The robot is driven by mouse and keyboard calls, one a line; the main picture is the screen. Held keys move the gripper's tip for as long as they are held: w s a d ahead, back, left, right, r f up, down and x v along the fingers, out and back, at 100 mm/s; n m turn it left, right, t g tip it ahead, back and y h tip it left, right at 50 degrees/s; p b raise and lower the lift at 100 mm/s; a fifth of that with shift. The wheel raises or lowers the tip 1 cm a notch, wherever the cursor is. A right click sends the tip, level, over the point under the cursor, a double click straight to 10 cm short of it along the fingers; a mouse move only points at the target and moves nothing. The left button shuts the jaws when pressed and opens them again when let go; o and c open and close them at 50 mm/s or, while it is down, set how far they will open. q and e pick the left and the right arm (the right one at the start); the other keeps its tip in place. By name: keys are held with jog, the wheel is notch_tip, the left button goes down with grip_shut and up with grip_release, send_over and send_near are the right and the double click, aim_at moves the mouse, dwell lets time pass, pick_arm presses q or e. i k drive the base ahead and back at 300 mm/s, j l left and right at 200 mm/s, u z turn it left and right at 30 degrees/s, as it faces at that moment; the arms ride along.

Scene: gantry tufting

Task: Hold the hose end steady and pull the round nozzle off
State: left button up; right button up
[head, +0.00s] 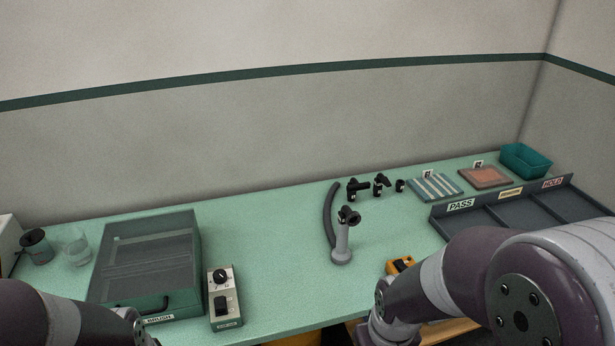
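A dark grey hose (328,215) curves along the bench, behind and left of a light grey upright piece (341,241) with a flared foot. A small black round part (348,215) sits at the top of this piece. It may be the round nozzle on the hose end, but it is too small to be sure. How the hose joins the upright piece is not clear. My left arm shows at the bottom left and my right arm at the bottom right. Neither arm's fingers can be made out, and nothing is seen touching the hose.
Left are a lidded box (150,227) and a control box (224,310). Right are a divided tray (458,222), striped and reddish squares and a teal bin (525,161). A yellow-orange item (400,265) lies by my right arm.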

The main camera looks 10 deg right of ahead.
aim_at(346, 215)
jog(key=i+l+u, duration=0.2)
jog(key=l+u, duration=0.25)
jog(key=l, duration=0.15)
jog(key=i+l+u, duration=0.15)
jog(key=l+u, duration=0.35)
jog(key=l, duration=0.15)
jog(key=l+u, duration=0.45)
jog(key=l, duration=0.9)
jog(key=k+l, duration=0.1)
jog(key=l, duration=0.55)
